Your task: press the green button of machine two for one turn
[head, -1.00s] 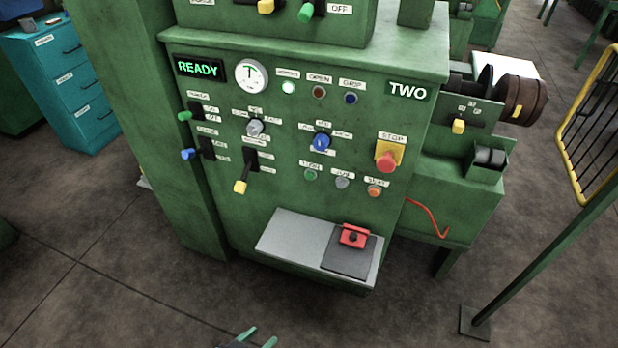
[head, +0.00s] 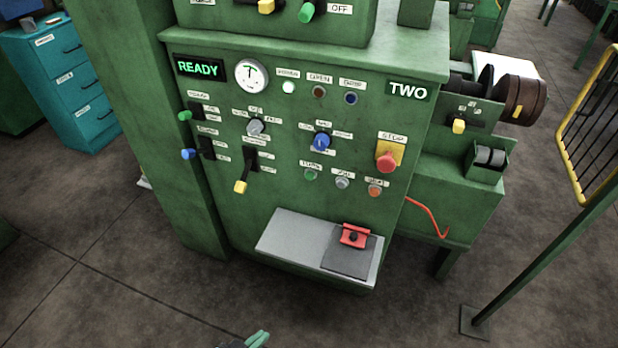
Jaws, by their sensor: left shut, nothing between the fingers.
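Machine two (head: 290,215) is a green machine with a "TWO" sign (head: 408,91) at the upper right of its panel and a lit "READY" display (head: 198,68) at the upper left. Its small green button (head: 310,174) sits low on the panel, left of a grey button (head: 342,183) and an orange button (head: 375,190). My left gripper (head: 258,339) shows at the bottom edge, its green fingers together, empty. It is well below the panel and apart from the button. My right gripper is not in view.
A grey shelf (head: 290,238) with a red clamp (head: 355,236) juts out below. A yellow guard (head: 590,120) stands at right.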

